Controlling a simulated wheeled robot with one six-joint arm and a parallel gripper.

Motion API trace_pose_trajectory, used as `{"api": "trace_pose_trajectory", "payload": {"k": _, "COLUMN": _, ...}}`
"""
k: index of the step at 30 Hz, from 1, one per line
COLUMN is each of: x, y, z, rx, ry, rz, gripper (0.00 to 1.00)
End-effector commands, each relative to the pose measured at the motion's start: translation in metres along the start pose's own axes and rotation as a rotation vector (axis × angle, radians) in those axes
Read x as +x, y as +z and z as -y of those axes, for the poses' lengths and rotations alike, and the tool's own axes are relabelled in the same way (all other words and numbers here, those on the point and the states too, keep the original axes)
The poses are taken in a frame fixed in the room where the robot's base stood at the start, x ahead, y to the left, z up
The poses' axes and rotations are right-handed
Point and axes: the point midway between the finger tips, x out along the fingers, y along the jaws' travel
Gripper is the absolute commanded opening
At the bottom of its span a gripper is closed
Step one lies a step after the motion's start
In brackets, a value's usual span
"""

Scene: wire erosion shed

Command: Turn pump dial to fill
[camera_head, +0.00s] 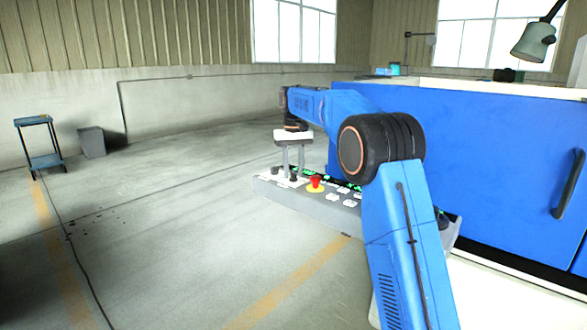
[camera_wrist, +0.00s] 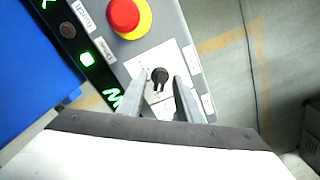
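The pump dial, a small black knob on a white label plate (camera_wrist: 150,60), shows in the wrist view (camera_wrist: 160,75). It stands on the grey control panel (camera_head: 266,187). My gripper (camera_wrist: 163,78) is open, with one fingertip on each side of the knob and a gap visible. I cannot tell whether either finger touches it. In the head view my gripper (camera_head: 294,172) points down at the panel's left end. The dial's label text is too blurred to read, and the dial is very small in the head view.
A red stop button on a yellow ring (camera_wrist: 124,15) sits close to the dial; it also shows in the head view (camera_head: 315,182). A large blue machine (camera_head: 470,150) stands behind.

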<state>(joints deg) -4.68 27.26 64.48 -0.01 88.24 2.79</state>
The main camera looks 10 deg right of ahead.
Motion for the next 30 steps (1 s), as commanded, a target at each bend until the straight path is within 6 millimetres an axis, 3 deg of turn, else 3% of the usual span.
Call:
{"api": "trace_pose_trajectory", "payload": {"k": 7, "x": -0.019, "y": -0.001, "z": 0.000, "rx": 0.000, "ry": 0.000, "rz": -0.002, "gripper": 0.32}}
{"api": "trace_pose_trajectory", "payload": {"k": 18, "x": -0.090, "y": -0.001, "z": 0.000, "rx": 0.000, "ry": 0.000, "rz": -0.002, "gripper": 0.32}}
{"api": "trace_pose_trajectory", "payload": {"k": 30, "x": -0.148, "y": -0.001, "z": 0.000, "rx": 0.000, "ry": 0.000, "rz": -0.002, "gripper": 0.32}}
